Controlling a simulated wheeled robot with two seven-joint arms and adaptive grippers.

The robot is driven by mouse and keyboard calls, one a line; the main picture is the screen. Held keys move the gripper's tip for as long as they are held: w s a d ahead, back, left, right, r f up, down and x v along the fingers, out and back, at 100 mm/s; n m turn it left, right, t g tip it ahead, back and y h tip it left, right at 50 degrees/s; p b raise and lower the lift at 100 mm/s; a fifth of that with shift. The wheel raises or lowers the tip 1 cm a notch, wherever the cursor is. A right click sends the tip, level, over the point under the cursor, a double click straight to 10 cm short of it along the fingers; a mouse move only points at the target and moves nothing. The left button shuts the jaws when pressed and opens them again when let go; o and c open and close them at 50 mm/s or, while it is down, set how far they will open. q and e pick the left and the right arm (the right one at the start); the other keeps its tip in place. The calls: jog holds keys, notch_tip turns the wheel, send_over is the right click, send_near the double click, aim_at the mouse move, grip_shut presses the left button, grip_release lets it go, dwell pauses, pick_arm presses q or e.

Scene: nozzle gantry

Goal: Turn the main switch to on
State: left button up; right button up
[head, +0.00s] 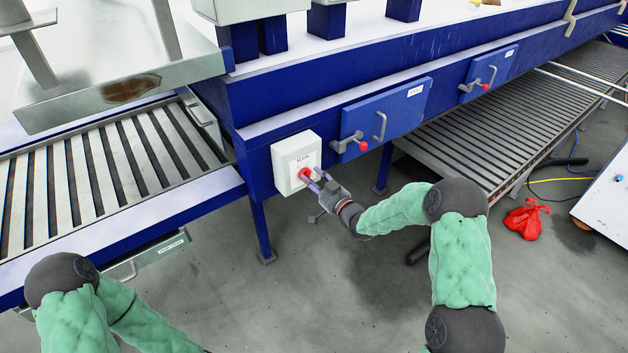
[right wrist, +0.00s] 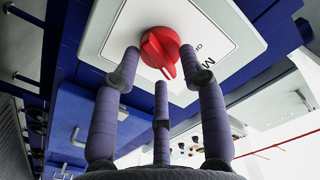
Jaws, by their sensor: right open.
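The main switch is a white box (head: 284,155) with a red rotary knob (head: 305,174), mounted on the blue frame of the gantry. In the right wrist view the red knob (right wrist: 160,52) sits on a white plate (right wrist: 205,22) with dark lettering, partly cut off. My right gripper (head: 312,180) is open at the knob. In the right wrist view its fingers (right wrist: 156,62) stand on either side of the knob's lower part; whether they touch it I cannot tell. My left arm (head: 70,300) shows at the lower left; its gripper is out of view.
Two blue panels (head: 400,110) (head: 500,70) with red-tipped handles are right of the switch. A slatted roller conveyor (head: 100,180) lies left, another slatted bed (head: 480,140) right. A red bag (head: 527,218) and cables lie on the floor. Floor below the switch is clear.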

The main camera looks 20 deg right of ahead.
grip_shut()
jog(key=shift+m+b, duration=0.45)
jog(key=shift+m, duration=0.45)
grip_release()
jog(key=shift+d, duration=0.1)
jog(key=v, duration=1.2)
